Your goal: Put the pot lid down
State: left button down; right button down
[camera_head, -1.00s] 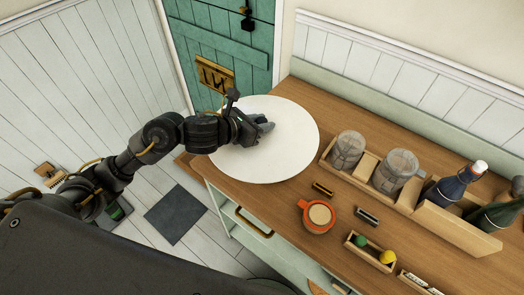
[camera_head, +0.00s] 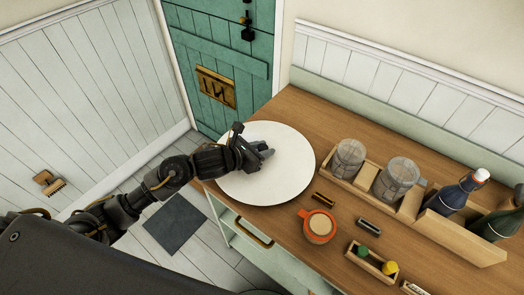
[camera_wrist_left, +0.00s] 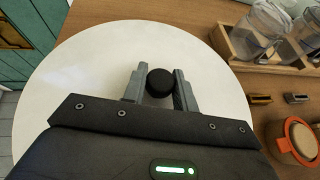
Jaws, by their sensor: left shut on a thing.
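The pot lid is a large pale disc (camera_head: 288,178) at the left end of the wooden counter (camera_head: 296,108). Its round black knob (camera_wrist_left: 160,83) shows in the left wrist view, between the two grey fingers. My left gripper (camera_head: 263,153) is shut on this knob, and the lid (camera_wrist_left: 75,75) spreads out flat around it. The lid lies low over the counter top; I cannot tell whether its underside touches the wood. It hides the counter's left end. My right gripper is not in view.
A wooden rack (camera_head: 369,186) with glass jars and bottles stands right of the lid along the back.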

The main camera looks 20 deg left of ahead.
pick_arm(q)
jog(key=shift+f, duration=0.65)
jog(key=shift+f, duration=0.15)
jog(key=c, duration=1.1)
grip_release()
